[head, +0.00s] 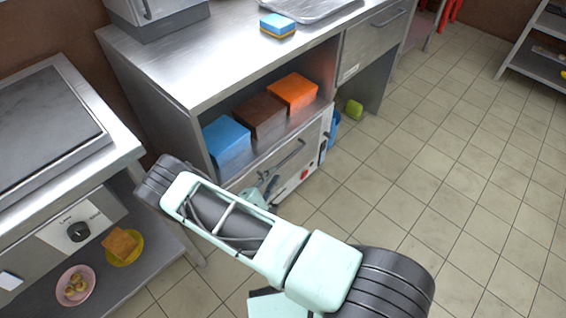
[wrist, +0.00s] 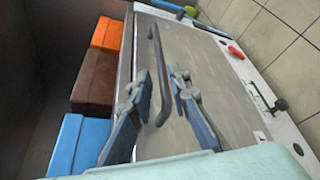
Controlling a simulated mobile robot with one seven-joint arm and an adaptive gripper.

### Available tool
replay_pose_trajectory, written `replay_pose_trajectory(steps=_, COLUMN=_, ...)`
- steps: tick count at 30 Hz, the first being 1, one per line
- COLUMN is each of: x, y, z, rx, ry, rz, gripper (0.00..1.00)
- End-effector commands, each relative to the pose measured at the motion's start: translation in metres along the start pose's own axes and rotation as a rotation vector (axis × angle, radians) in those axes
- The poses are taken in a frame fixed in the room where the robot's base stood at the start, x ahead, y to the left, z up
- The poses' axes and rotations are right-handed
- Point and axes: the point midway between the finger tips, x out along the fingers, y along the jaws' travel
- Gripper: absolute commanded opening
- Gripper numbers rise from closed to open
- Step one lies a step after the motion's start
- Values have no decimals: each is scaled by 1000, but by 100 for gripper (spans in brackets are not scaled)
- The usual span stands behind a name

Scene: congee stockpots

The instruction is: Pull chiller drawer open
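A steel drawer front (head: 311,146) with a dark bar handle (head: 291,155) sits low in the counter unit, below an open shelf. In the wrist view the drawer front (wrist: 215,85) fills the middle, and its bar handle (wrist: 157,55) runs between my two fingers. My gripper (wrist: 160,78) is open, with one finger on each side of the handle; I see gaps, and contact is not clear. In the head view my gripper (head: 264,188) is at the drawer's lower left, partly hidden by my arm. The drawer looks closed.
Blue (head: 227,140), brown (head: 259,115) and orange (head: 293,92) boxes stand on the shelf above the drawer. A red knob (head: 304,174) is on the white panel below it. Another drawer (head: 372,45) is at upper right. Tiled floor (head: 430,165) in front is clear.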

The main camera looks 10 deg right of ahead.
Motion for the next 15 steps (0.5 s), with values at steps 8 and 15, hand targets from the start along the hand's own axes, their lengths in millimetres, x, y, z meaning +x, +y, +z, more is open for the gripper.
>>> replay_pose_trajectory(steps=8, x=55, y=-3, z=0, rx=2, ry=-5, rz=-1, gripper=17)
replay_pose_trajectory(steps=15, x=86, y=-2, z=1, rx=1, ry=-5, rz=-2, gripper=17)
